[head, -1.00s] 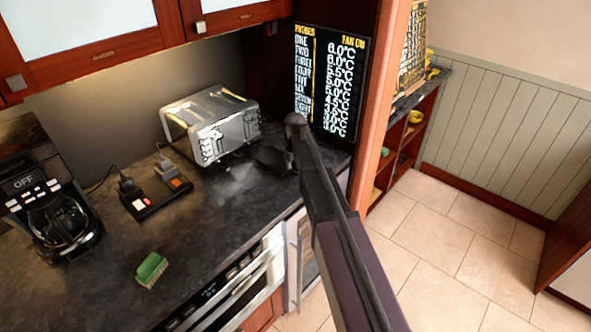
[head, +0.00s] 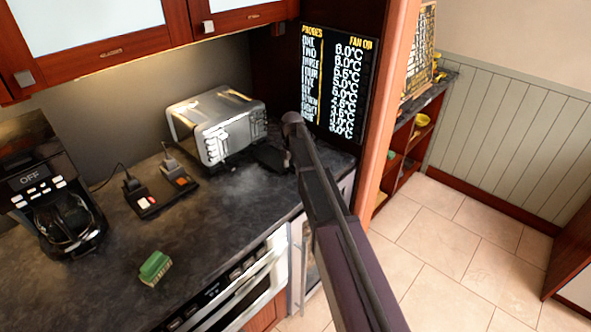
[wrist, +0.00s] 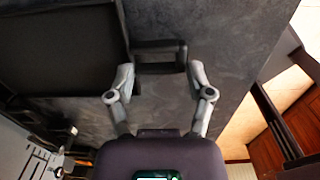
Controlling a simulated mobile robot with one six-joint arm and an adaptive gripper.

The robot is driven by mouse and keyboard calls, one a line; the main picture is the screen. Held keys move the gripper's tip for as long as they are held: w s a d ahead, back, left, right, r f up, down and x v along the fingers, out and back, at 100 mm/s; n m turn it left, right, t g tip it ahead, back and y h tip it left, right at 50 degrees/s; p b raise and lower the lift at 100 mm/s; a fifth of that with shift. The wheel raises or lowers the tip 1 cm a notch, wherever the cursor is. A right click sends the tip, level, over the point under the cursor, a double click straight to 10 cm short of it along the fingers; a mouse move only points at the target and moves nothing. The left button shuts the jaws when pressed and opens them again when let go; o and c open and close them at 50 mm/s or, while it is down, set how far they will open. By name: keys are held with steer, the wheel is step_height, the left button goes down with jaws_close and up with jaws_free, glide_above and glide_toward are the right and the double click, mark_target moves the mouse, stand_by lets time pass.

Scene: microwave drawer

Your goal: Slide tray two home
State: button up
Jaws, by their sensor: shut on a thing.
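In the wrist view my gripper (wrist: 161,74) has its two grey fingers on either side of a small black bar-shaped handle (wrist: 160,46) and is shut on it. A flat dark panel (wrist: 65,45) lies left of the handle; I cannot tell whether it is tray two. No tray number is readable. In the head view a dark shape beside the right end of the silver toaster (head: 217,122) is partly behind my arm. I cannot tell there which part is gripper and which is tray.
A board of temperatures (head: 336,85) stands behind my arm. Left on the dark counter (head: 215,200) are a power strip (head: 160,195), a green sponge (head: 155,267) and a coffee maker (head: 55,205). The counter's right edge drops to the tiled floor (head: 440,260).

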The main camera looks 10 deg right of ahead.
mark_target(276, 162)
steer(key=shift+w+a, duration=0.2)
steer(key=shift+w, duration=0.1)
steer(key=shift+w+a, duration=0.2)
steer(key=shift+w, duration=0.15)
stand_by(1.3)
steer(key=shift+w+a, duration=0.2)
steer(key=shift+w, duration=0.1)
steer(key=shift+w+a, duration=0.4)
steer(key=shift+w, duration=0.1)
stand_by(0.4)
steer(key=shift+w+a, duration=0.2)
steer(key=shift+w, duration=0.1)
steer(key=shift+w+a, duration=0.25)
steer(key=shift+w, duration=0.05)
steer(key=shift+w+a, duration=0.2)
steer(key=shift+w, duration=0.05)
steer(key=shift+w+a, duration=0.55)
steer(key=shift+w, duration=0.3)
stand_by(0.3)
steer(key=shift+w+a, duration=0.25)
